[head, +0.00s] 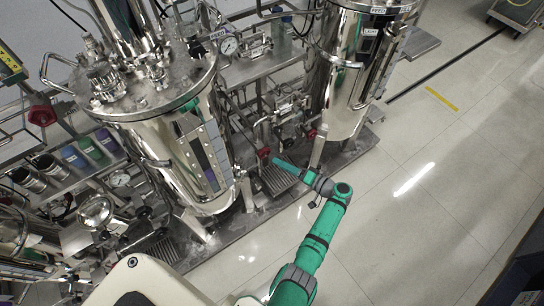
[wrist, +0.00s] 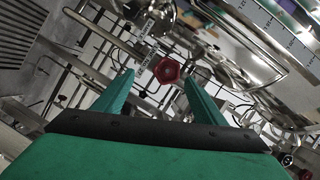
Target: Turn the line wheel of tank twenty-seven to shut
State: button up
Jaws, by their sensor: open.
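A small red handwheel (head: 264,153) sits on the pipework low between the two steel tanks. In the wrist view the red wheel (wrist: 167,71) shows just beyond and between my fingertips, with a white tag (wrist: 145,62) beside it. The tag's writing is too small to read. My gripper (head: 276,160) is open and points at this wheel from the right in the head view. Its two green fingers (wrist: 157,84) are apart with nothing held; I see no clear contact with the wheel. I cannot read which tank is twenty-seven.
The large left tank (head: 175,150) and the right tank (head: 345,75) flank the wheel. Another red wheel (head: 312,134) is by the right tank, and another (head: 42,115) is at far left. Pipes and a grated skid surround the gripper. Open floor (head: 430,190) lies right.

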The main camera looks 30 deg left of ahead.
aim_at(266, 154)
notch_tip(266, 154, up, 4)
jog(key=s+n+t+h, duration=0.3)
jog(key=n+t, duration=0.1)
jog(key=n, duration=0.4)
jog(key=x, duration=1.1)
jog(key=shift+a, duration=0.1)
jog(key=c, duration=1)
jog(key=shift+d+f, duration=0.1)
jog(key=shift+d, duration=0.15)
jog(key=shift+c, duration=0.2)
jog(key=shift+a, duration=0.2)
jog(key=shift+d, duration=0.1)
